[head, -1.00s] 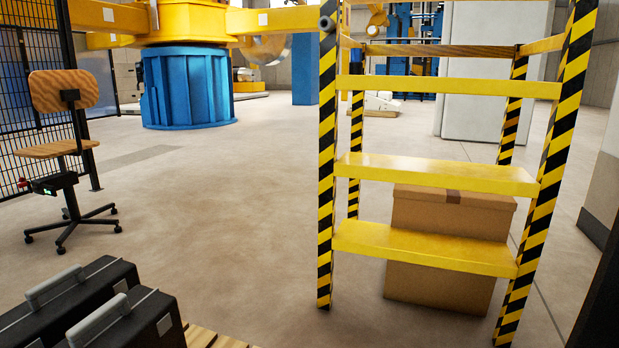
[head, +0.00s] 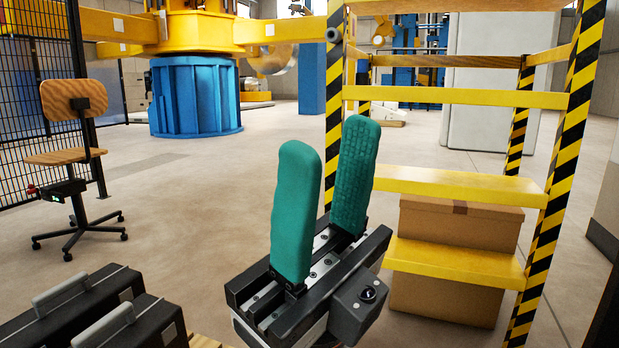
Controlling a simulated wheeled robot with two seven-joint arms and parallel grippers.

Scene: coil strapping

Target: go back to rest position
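My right gripper (head: 322,190) is in the lower middle of the head view, pointing up. Its two green padded fingers stand apart with nothing between them, so it is open and empty. It is in front of the yellow and black striped step frame and hides part of its left post. My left gripper is not in view.
A yellow step frame (head: 455,184) stands at the right, with a cardboard box (head: 445,298) behind its steps. Black cases (head: 95,318) are at the lower left. A wooden swivel chair (head: 73,100) and a blue round base (head: 195,97) stand farther back. The floor between is clear.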

